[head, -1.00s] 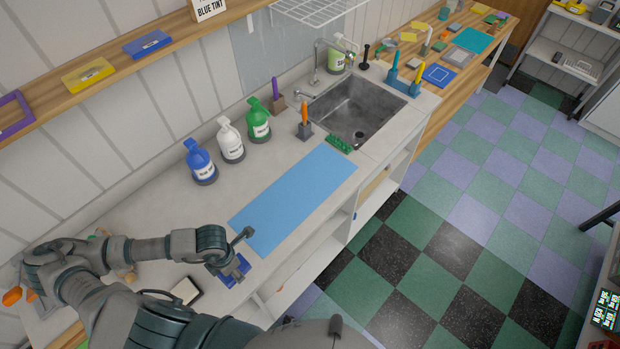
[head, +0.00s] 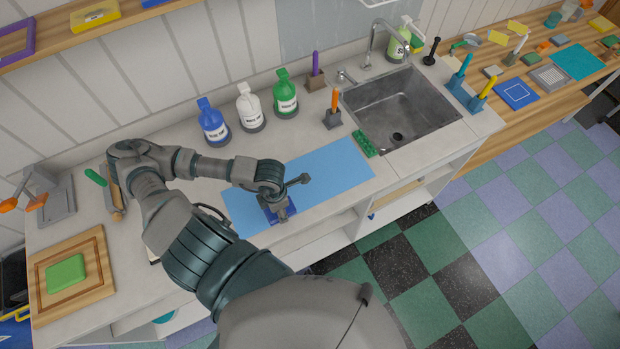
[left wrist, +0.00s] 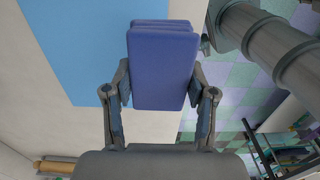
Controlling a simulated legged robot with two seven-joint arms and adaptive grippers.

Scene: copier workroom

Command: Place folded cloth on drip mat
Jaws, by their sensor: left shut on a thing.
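The folded cloth (head: 272,215) is a dark blue folded pad, partly hidden by my left gripper (head: 276,204) in the head view. In the left wrist view the cloth (left wrist: 162,65) sits between the two fingers of my left gripper (left wrist: 161,78), which is shut on it. The drip mat (head: 330,172) is a flat light blue rectangle on the counter. In the head view the cloth overlaps the mat's near left part. The mat (left wrist: 85,45) also shows behind and left of the cloth in the left wrist view. The cloth's exact height is unclear. My right gripper is not seen.
Blue (head: 213,124), white (head: 250,108) and green (head: 286,95) bottles stand behind the mat. A green sponge-like block (head: 364,144) lies by its far right end, near the sink (head: 400,108). A cutting board (head: 85,265) with a green block (head: 66,272) is at left.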

